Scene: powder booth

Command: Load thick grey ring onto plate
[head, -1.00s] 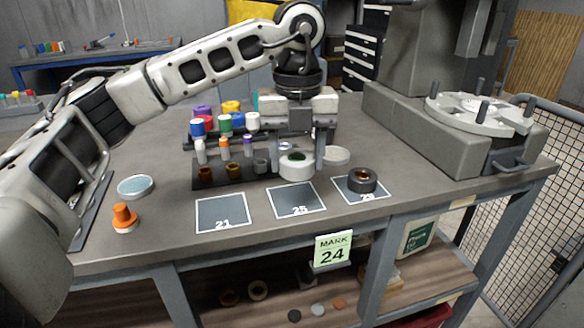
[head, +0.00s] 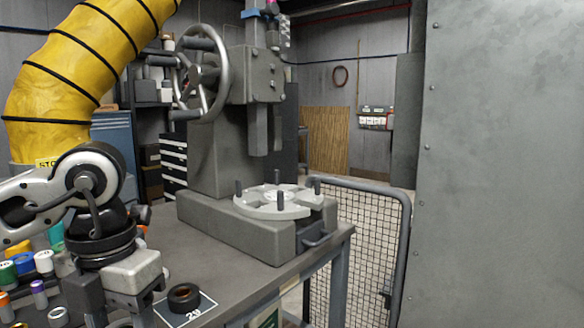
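My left gripper (head: 115,298) comes in at the lower left, pointing down, with its two fingers apart. A pale ring (head: 118,321) shows partly between the fingers at the bottom edge; I cannot tell whether they touch it. A thick dark grey ring (head: 184,297) with a brownish inside lies on a dark, white-edged square card (head: 203,309) marked 29 or similar, right of the gripper. A light grey round plate (head: 272,208) with several upright pegs sits on the machine's base, farther back. My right gripper is not in view.
The grey machine (head: 222,150) with a handwheel (head: 202,75) stands behind the plate. A yellow hose (head: 85,75) hangs at the upper left. Coloured pots (head: 38,262) stand left of my gripper. A mesh fence (head: 365,240) and grey wall (head: 500,160) bound the right.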

